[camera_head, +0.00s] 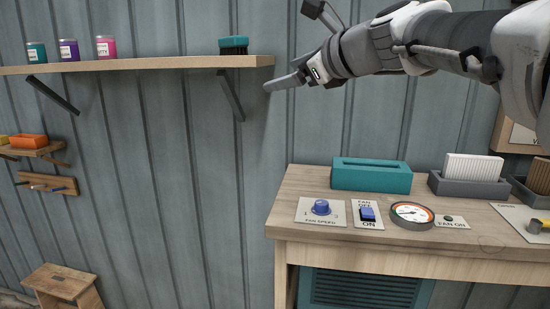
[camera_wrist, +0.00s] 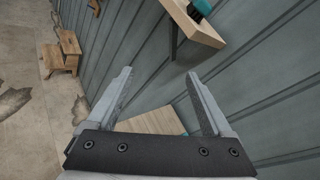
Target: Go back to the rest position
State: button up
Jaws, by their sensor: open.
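My gripper (camera_head: 286,83) is at the upper middle of the head view, at the right end of the wall shelf (camera_head: 150,64), in front of the wall. In the head view its fingers point left and overlap into one shape. In the wrist view the two fingers (camera_wrist: 158,80) stand well apart with nothing between them. The end of the shelf (camera_wrist: 195,27) is ahead of the fingertips in the wrist view. My arm reaches in from the upper right of the head view.
A teal brush (camera_head: 234,45) and several jars (camera_head: 69,50) stand on the shelf. Below my arm is a wooden bench (camera_head: 300,228) with a teal box (camera_head: 371,175), a blue knob (camera_head: 321,207), a switch and a gauge (camera_head: 412,215). A stool (camera_head: 62,285) stands lower left.

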jog(key=s+d+f+n+g+h, duration=0.2)
jog(key=s+d+f+n, duration=0.1)
jog(key=s+f+n, duration=0.4)
jog(key=s+d+f+n+g+h+b, duration=0.1)
jog(key=s+d+f+n+g+h, duration=0.1)
jog(key=s+f+n, duration=0.6)
jog(key=s+d+f+n+g+h, duration=0.3)
jog(key=s+d+f+n, duration=0.3)
jog(key=s+f, duration=0.6)
notch_tip(320, 180, down, 6)
jog(key=shift+s+d+f+n+h+b, duration=0.15)
jog(key=shift+d+n+h+b, duration=0.15)
jog(key=shift+n+h, duration=0.55)
